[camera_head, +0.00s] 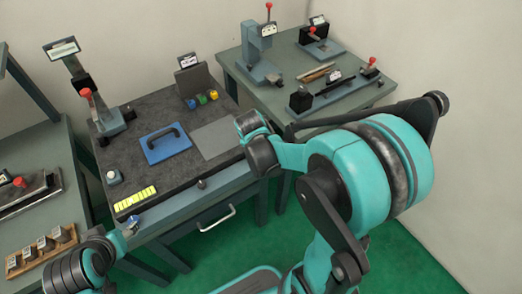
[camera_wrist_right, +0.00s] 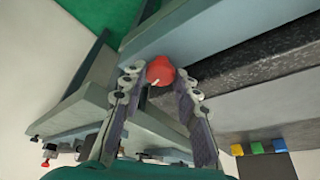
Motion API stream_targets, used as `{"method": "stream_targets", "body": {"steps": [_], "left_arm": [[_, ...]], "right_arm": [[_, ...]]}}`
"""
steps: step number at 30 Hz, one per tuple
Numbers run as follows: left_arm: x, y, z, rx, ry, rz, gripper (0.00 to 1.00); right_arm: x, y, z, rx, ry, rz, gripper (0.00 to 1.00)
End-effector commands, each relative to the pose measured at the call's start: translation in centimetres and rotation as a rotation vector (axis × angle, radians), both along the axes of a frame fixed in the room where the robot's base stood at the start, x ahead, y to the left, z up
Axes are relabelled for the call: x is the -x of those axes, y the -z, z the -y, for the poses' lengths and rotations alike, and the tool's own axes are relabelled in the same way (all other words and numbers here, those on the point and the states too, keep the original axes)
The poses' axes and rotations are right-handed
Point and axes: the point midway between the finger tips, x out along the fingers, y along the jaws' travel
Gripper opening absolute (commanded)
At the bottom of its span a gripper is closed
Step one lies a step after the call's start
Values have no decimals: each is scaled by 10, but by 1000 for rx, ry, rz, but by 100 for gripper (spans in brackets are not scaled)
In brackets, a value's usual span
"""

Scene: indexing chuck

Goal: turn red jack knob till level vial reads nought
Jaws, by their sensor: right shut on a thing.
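In the right wrist view the red jack knob (camera_wrist_right: 160,70) sits between the fingertips of my right gripper (camera_wrist_right: 160,78). Both fingers touch it at its sides, and the gripper is shut on it. In the head view my right arm's wrist hides the fingertips and knob at the right side of the granite plate (camera_head: 190,110). A yellow strip with dark marks (camera_head: 136,198), possibly the level vial, lies at the plate's front left; its reading is too small to tell.
A blue plate with a dark handle (camera_head: 165,143) and a grey sheet (camera_head: 215,138) lie on the granite. Small coloured blocks (camera_head: 202,98) stand behind. A red-knobbed stand (camera_head: 105,115) is at the left. Another bench (camera_head: 280,100) with red-knobbed fixtures stands at the back right.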

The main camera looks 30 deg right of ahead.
Motion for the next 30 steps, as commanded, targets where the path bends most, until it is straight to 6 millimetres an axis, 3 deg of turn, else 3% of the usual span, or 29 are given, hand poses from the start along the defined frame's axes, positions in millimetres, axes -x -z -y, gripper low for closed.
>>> {"method": "stream_targets", "body": {"steps": [9,10,12,23,30], "left_arm": [[0,0,0,0,0,0,51],[0,0,0,0,0,0,51],[0,0,0,0,0,0,51],[0,0,0,0,0,0,51],[0,0,0,0,0,0,51]], "right_arm": [[1,1,-1,-2,1,-2,2],[1,1,-1,-2,1,-2,36],[1,1,-1,-2,0,-2,51],[0,-2,-1,-1,0,0,51],[8,-25,-8,-1,-2,-1,51]]}}
